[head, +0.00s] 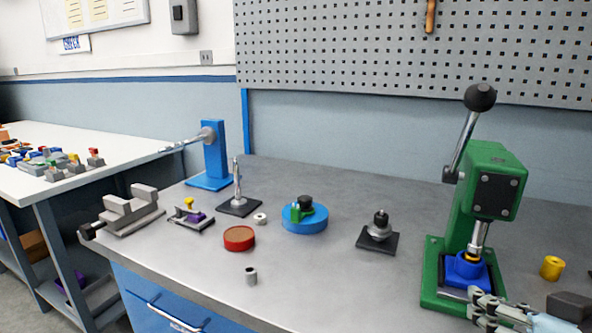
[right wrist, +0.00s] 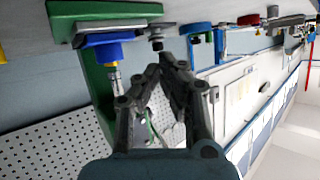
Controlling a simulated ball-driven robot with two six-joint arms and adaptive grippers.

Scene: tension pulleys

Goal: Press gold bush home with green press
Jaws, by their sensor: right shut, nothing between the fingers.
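The green press (head: 495,190) stands at the right of the bench, its lever up with a black knob (head: 480,97) on top. A blue part (head: 466,270) sits on the press base; it also shows in the right wrist view (right wrist: 98,48). A gold bush (head: 473,254) sits at the top of the blue part, directly under the steel ram (head: 479,236). I cannot tell how deep it is seated. My right gripper (head: 476,300) is shut and empty, low in front of the press base. My left gripper is out of view.
A second gold piece (head: 551,267) stands right of the press. A dark stand (head: 378,238), blue disc (head: 304,220), red disc (head: 239,238), grey sleeve (head: 251,275) and vise (head: 130,210) stand leftward. Bench between the sleeve and press is clear.

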